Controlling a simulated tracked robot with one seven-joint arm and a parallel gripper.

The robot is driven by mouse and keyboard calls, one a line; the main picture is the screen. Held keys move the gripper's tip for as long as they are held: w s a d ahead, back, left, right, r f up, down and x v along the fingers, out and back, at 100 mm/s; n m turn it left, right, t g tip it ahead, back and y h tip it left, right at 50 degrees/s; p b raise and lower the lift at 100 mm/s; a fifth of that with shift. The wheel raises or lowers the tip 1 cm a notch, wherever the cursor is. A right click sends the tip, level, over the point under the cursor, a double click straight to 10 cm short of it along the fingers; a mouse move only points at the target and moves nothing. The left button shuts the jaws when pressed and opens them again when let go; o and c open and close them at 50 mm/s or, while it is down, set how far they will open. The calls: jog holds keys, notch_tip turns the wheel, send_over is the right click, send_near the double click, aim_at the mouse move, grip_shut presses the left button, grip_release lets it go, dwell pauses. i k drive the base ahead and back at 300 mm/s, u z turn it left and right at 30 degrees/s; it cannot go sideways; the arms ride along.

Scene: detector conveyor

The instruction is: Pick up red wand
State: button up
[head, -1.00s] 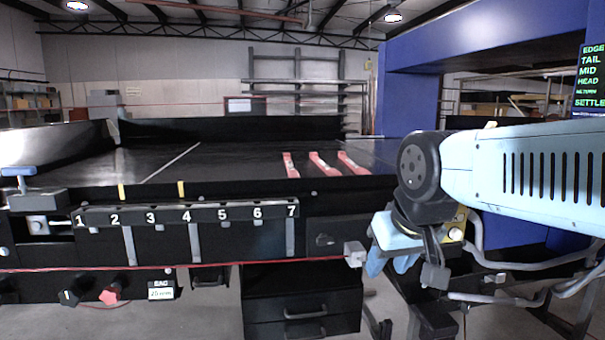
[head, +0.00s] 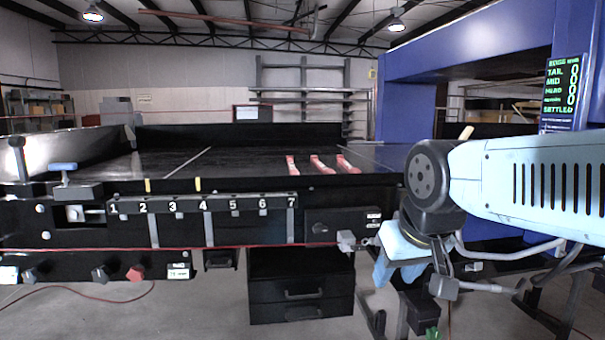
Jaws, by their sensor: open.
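No item shows clearly as a red wand. Three short red-and-white strips lie apart on the black conveyor bed: the left strip (head: 291,165), the middle strip (head: 321,164) and the right strip (head: 347,164). A black rack numbered up to 7 (head: 248,203) runs along the bed's front. Pale bars hang under some of its numbers, and yellow tips (head: 198,184) stand up behind 2 and 4. My gripper (head: 392,262), with light blue fingers, points down at the right, in front of the machine. It is open, away from the strips and the rack; its fingertips are partly hidden.
A blue portal (head: 405,110) stands over the bed at the right, with a green-text display (head: 562,90). A thin red cord (head: 220,248) runs along the front. Black drawers (head: 300,290) stand below. The grey floor in front is mostly clear.

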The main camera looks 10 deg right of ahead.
aim_at(314, 158)
jog(key=z, duration=0.2)
jog(key=i, duration=0.9)
jog(key=u, duration=0.1)
